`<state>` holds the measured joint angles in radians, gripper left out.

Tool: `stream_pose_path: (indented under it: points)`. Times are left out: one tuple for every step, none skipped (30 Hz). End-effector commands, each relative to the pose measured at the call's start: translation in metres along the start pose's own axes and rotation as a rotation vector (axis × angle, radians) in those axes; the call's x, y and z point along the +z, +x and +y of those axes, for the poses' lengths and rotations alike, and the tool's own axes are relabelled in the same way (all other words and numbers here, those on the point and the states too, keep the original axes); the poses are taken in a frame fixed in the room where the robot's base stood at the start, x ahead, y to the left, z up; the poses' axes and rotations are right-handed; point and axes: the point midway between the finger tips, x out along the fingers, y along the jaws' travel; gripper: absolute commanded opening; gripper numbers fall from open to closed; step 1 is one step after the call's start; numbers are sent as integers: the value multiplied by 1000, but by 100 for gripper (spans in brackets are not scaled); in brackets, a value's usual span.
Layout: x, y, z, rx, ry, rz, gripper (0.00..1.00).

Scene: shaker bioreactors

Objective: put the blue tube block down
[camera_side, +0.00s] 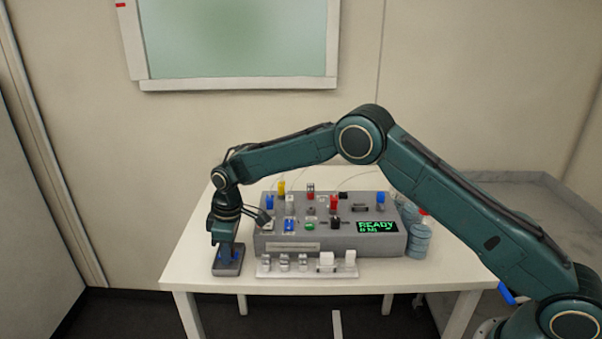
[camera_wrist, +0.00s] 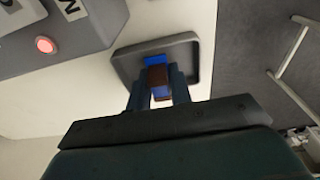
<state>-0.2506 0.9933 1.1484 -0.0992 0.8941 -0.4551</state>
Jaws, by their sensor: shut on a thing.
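The blue tube block (camera_wrist: 155,60) is between the two fingers of my gripper (camera_wrist: 158,86) in the wrist view. A brownish part shows on it between the fingers. My gripper is shut on it, pointing down at the left end of the table. A dark grey shallow tray (camera_wrist: 190,42) lies right below the block; in the side view the tray (camera_side: 231,268) is under my gripper (camera_side: 225,254).
A grey bioreactor console (camera_side: 335,245) with coloured fittings and a green READY display stands just right of my gripper. A white rack (camera_side: 307,272) with small pieces lies before it. Clear blue bottles (camera_side: 419,240) stand at the right. The table's left edge (camera_side: 180,262) is close to the tray.

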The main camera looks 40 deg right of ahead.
Motion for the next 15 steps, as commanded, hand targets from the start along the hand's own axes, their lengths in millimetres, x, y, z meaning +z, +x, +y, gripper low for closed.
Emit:
stream_pose_path:
  points:
    - [0, 0, 0, 0, 0, 0, 0]
    - [0, 0, 0, 0, 0, 0, 0]
    - [0, 0, 0, 0, 0, 0, 0]
    - [0, 0, 0, 0, 0, 0, 0]
    - [0, 0, 0, 0, 0, 0, 0]
    - [0, 0, 0, 0, 0, 0, 0]
    - [0, 1, 0, 0, 0, 0, 0]
    - [0, 1, 0, 0, 0, 0, 0]
    - [0, 2, 0, 0, 0, 0, 0]
    - [0, 3, 0, 0, 0, 0, 0]
    - [0, 3, 0, 0, 0, 0, 24]
    - [0, 3, 0, 0, 0, 0, 32]
    - [0, 3, 0, 0, 0, 0, 38]
    - [0, 3, 0, 0, 0, 0, 42]
    - [0, 3, 0, 0, 0, 0, 42]
